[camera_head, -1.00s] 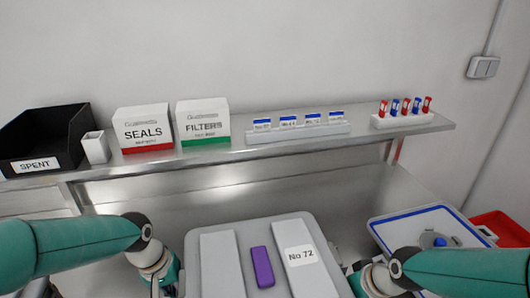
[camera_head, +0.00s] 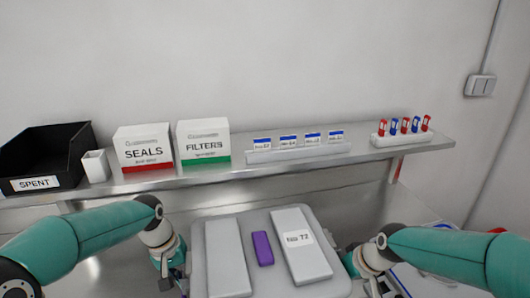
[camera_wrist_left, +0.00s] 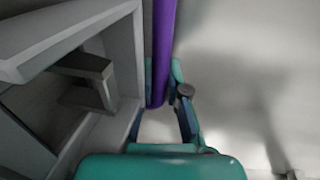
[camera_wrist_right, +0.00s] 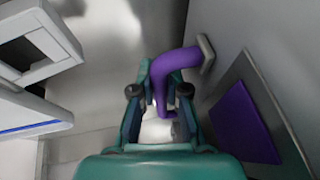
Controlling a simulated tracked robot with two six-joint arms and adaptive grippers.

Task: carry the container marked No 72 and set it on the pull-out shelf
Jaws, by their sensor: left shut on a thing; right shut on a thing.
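The container marked No 72 (camera_head: 265,282) is a grey box with two pale raised panels on its lid, a purple strip between them and a label on the right panel. It is at bottom centre in the head view, between my two grippers. My left gripper (camera_wrist_left: 162,98) is shut on a purple handle (camera_wrist_left: 163,45) at the container's left side. My right gripper (camera_wrist_right: 160,92) is shut on the purple handle (camera_wrist_right: 178,60) at its right side. The container's underside is hidden. I cannot pick out the pull-out shelf with certainty.
A metal wall shelf (camera_head: 225,166) spans the back. It bears a black SPENT bin (camera_head: 85,150), SEALS (camera_head: 143,146) and FILTERS (camera_head: 204,140) boxes, a labelled rack (camera_head: 300,153) and a red-and-blue clip stand (camera_head: 402,139). A blue-rimmed tray at right is mostly behind my right arm.

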